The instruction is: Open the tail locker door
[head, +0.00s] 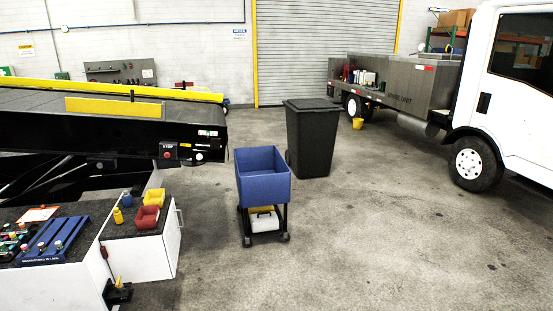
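No door in the head view is clearly marked as the tail locker door. A white cabinet (146,258) with a dark top stands at the lower left, beside the belt loader (110,125). An upright bar handle (179,216) is on its right side, and that face looks shut. A grey service truck body (395,83) with side panels is at the back right; I cannot tell whether any panel there is a locker door. Neither of my grippers is in view.
A blue bin on a wheeled cart (262,178) and a black waste bin (310,138) stand mid-floor. A red tray (145,218) and a blue rack (55,240) sit on the left worktops. The white truck (510,90) is right. Floor at front right is clear.

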